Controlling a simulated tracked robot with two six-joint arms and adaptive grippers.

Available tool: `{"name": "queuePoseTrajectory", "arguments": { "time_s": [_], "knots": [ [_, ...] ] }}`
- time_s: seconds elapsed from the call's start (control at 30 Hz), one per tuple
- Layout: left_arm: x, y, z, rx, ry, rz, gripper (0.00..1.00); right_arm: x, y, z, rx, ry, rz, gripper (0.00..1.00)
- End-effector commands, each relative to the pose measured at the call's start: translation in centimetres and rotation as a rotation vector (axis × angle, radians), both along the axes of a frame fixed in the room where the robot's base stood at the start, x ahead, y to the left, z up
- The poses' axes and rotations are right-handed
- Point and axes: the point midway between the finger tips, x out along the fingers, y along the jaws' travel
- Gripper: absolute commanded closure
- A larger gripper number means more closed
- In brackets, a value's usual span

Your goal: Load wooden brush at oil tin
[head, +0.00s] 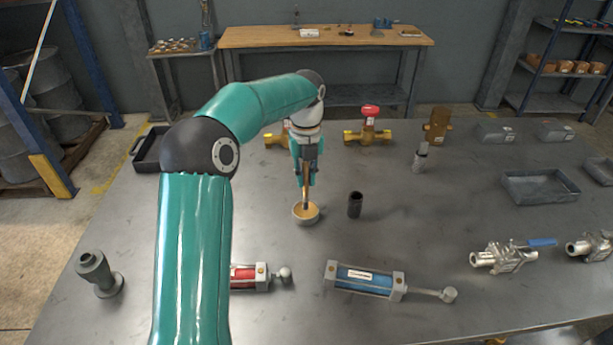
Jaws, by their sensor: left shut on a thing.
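The oil tin (299,219) is a small round open tin with tan contents, standing on the grey table near its middle. My left gripper (304,172) points down above the tin, shut on the wooden brush (306,190). The brush hangs roughly upright, with its dark lower end over or inside the tin's opening. I cannot tell how deep it sits or whether it touches the contents. My fingers hide the upper part of the brush. My right gripper is not in view.
A short dark cylinder (355,205) stands just right of the tin. A red cylinder (250,277) and a blue cylinder (364,280) lie in front. A red-handled brass valve (369,128) stands behind. A shallow grey tray (540,187) is at right.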

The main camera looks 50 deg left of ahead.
Motion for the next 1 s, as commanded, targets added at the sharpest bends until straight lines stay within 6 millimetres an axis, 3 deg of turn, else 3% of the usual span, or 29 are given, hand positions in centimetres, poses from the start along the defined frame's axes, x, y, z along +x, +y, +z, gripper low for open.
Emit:
{"name": "queuePoseTrajectory", "arguments": {
  "time_s": [1.0],
  "knots": [
    [0.00, 0.01, -0.90, 0.000, 0.000, 0.000, 1.00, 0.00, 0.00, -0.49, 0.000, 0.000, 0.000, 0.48]
  ]
}}
